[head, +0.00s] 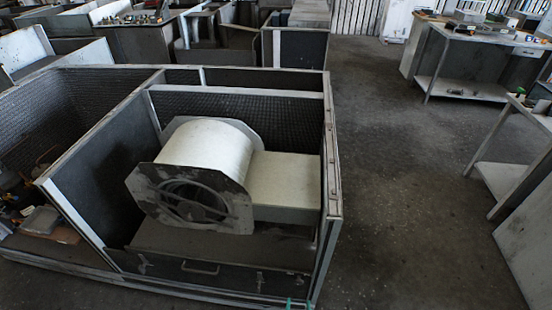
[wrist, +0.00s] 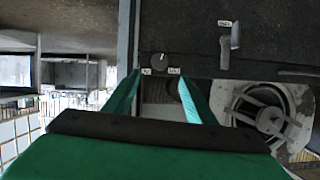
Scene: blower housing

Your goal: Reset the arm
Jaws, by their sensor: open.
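My gripper (wrist: 160,77) shows in the wrist view with its two green fingers apart and nothing between them. Just past the fingertips a round dark knob (wrist: 160,60) sits on a dark panel (wrist: 190,30), with a small white label on each side below it. I cannot tell whether the fingers touch the panel. A grey lever handle (wrist: 230,40) with a small label is further right on the same panel. In the head view only small green bits (head: 290,303) show at the bottom edge, by the housing's front right corner; the rest of my arm is out of view.
The blower housing (head: 328,140) is an open-topped, mesh-lined box holding a pale drum blower (head: 205,150); its round inlet (wrist: 262,112) shows in the wrist view. Bare floor (head: 400,190) lies to the right. Workbenches (head: 470,38) stand beyond, and a metal table (head: 510,150) at right.

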